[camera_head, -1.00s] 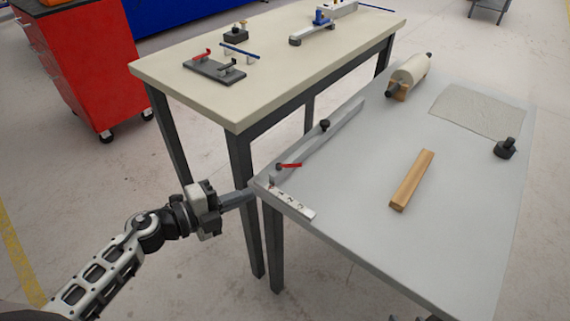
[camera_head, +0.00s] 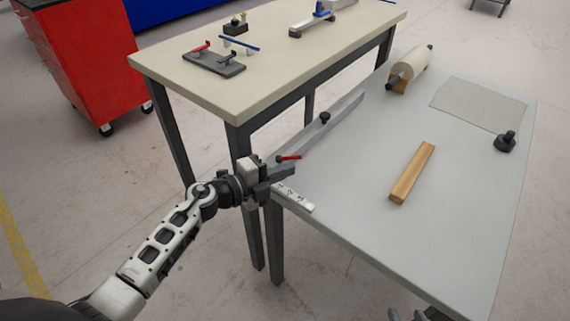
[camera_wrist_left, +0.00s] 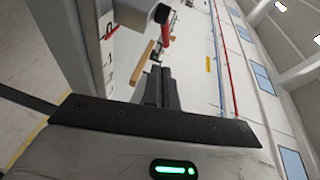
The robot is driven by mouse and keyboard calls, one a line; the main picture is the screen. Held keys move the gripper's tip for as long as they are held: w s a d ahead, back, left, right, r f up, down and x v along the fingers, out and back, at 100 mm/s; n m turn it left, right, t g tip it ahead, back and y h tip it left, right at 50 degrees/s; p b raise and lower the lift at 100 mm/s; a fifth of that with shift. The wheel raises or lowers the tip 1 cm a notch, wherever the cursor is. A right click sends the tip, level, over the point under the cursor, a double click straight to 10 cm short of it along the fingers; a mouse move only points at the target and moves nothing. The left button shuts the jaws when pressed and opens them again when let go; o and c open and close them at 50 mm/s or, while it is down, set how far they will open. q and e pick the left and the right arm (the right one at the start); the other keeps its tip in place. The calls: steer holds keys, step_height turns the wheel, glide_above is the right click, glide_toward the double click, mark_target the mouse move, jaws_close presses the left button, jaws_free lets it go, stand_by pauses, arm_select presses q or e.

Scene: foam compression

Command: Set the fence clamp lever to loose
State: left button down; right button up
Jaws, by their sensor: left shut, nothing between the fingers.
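The red clamp lever (camera_head: 289,157) sits at the near end of the long grey fence (camera_head: 342,113) on the grey table. In the left wrist view the lever (camera_wrist_left: 167,27) shows beyond the fingers, beside a dark pivot (camera_wrist_left: 160,13). My left gripper (camera_head: 288,172) is shut and empty, at the table's near left corner, just below the lever in the head view. In the left wrist view its closed fingers (camera_wrist_left: 160,88) point toward the lever; contact cannot be told. The lever's base is partly hidden by the gripper. A small part of my right gripper (camera_head: 405,314) shows at the bottom edge.
A numbered scale strip (camera_head: 295,198) lies along the table edge by my left gripper. A black knob (camera_head: 325,117) stands on the fence. A wooden bar (camera_head: 412,173), roller (camera_head: 410,68), grey sheet (camera_head: 480,104) and black weight (camera_head: 505,141) rest on the table (camera_head: 350,200). A cream bench (camera_head: 270,85) stands behind.

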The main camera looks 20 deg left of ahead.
mark_target(290, 158)
arm_select(q)
steer(key=shift+w+a+f, duration=0.1)
steer(key=shift+w+f, duration=0.05)
steer(key=shift+w, duration=0.4)
steer(key=shift+w+a+f, duration=0.1)
steer(key=shift+w, duration=0.7)
arm_select(e)
steer(key=shift+a, duration=0.1)
steer(key=shift+r, duration=0.1)
arm_select(q)
steer(key=shift+n+t+y+p, duration=0.3)
steer(key=shift+y, duration=0.1)
arm_select(e)
steer(key=shift+r, duration=0.15)
